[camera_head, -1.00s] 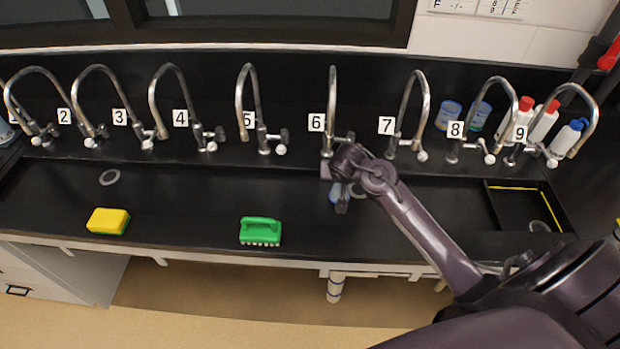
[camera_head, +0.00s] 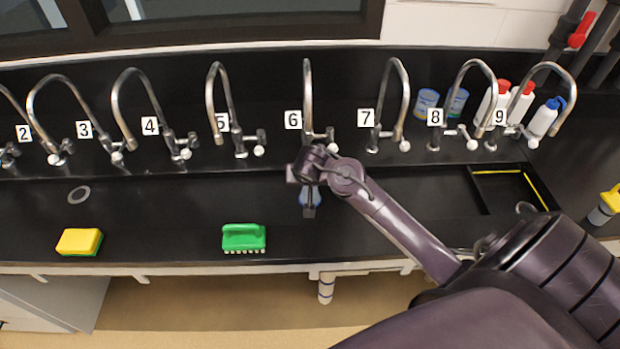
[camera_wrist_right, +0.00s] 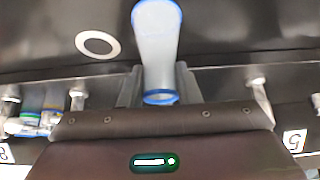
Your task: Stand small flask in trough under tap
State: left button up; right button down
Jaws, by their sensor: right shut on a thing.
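The small flask (camera_wrist_right: 158,52), pale with a blue rim and blue end, is between the fingers of my right gripper (camera_wrist_right: 160,88) in the right wrist view. In the head view its blue part (camera_head: 304,196) shows beside my right gripper (camera_head: 310,200), partly hidden by it. The gripper is shut on it, in front of tap 6 (camera_head: 307,85), over the long black trough (camera_head: 160,215). I cannot tell whether the flask touches the trough floor. My left gripper is not in view.
A yellow sponge (camera_head: 79,241) and a green brush (camera_head: 244,237) lie along the front of the trough. Numbered taps line the back. Bottles (camera_head: 543,118) stand behind taps 8 and 9. A drain ring (camera_wrist_right: 97,44) shows near the flask. The left trough floor is mostly clear.

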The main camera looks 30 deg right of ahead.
jog(key=shift+w+a+f, duration=0.1)
jog(key=shift+a+f, duration=0.05)
jog(key=shift+f, duration=0.05)
jog(key=c, duration=1.4)
grip_release()
jog(key=o, duration=0.3)
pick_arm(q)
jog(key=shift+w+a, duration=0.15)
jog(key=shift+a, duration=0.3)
pick_arm(e)
jog(key=shift+d, duration=0.2)
jog(key=shift+a+r, duration=0.2)
jog(key=shift+r, duration=0.15)
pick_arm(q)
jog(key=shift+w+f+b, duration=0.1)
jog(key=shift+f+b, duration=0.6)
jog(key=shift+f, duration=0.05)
pick_arm(e)
jog(key=v, duration=1.1)
jog(key=shift+s+r, duration=0.2)
jog(key=shift+r, duration=0.05)
